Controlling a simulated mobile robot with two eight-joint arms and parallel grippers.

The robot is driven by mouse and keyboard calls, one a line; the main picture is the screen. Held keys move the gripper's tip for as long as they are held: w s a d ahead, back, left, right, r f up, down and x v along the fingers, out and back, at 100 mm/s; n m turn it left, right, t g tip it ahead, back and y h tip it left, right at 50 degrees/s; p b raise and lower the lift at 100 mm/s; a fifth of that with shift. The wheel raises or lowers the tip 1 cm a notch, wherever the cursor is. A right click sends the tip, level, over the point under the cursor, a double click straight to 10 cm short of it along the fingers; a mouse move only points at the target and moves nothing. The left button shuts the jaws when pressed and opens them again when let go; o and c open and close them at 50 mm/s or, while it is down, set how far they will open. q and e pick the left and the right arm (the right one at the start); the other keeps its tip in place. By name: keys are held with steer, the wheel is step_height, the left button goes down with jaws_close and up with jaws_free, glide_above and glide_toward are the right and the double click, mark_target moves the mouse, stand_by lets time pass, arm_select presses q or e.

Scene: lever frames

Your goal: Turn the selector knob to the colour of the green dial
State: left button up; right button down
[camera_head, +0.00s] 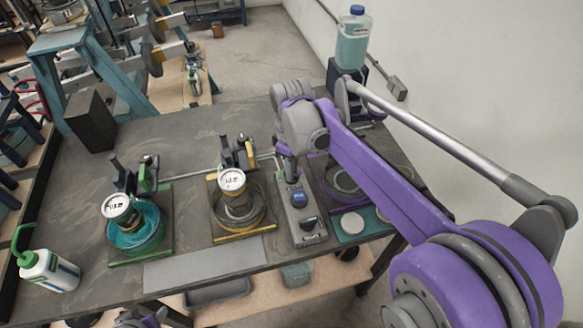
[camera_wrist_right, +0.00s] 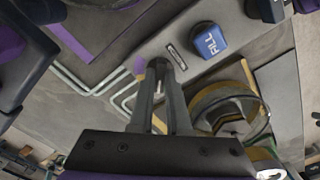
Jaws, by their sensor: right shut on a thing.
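The narrow grey control panel (camera_head: 309,232) lies on the table, with a blue FILL knob (camera_head: 299,198) that also shows in the wrist view (camera_wrist_right: 209,41). My right gripper (camera_head: 287,170) points down at the panel's far end. In the wrist view its fingers (camera_wrist_right: 158,66) are shut on the selector knob, which they mostly hide. Purple and yellow marks show beside the fingertips; where the knob points cannot be read. The dial with the green ring (camera_head: 117,206) stands at the left, the yellow one (camera_head: 232,181) in the middle. My left gripper (camera_head: 142,318) shows only partly at the bottom edge.
A purple-ringed station (camera_head: 345,183) is partly behind my right arm. A white bottle with a green spout (camera_head: 48,270) stands front left, and a black block (camera_head: 91,120) back left. A clear bottle (camera_head: 353,38) stands at the back right. Pipes run behind the panel.

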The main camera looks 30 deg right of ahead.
steer(key=shift+n, duration=0.3)
steer(key=c, duration=0.9)
jaws_free()
step_height(320, 180, up, 11)
steer(key=shift+f+p, duration=0.1)
steer(key=shift+p, duration=0.3)
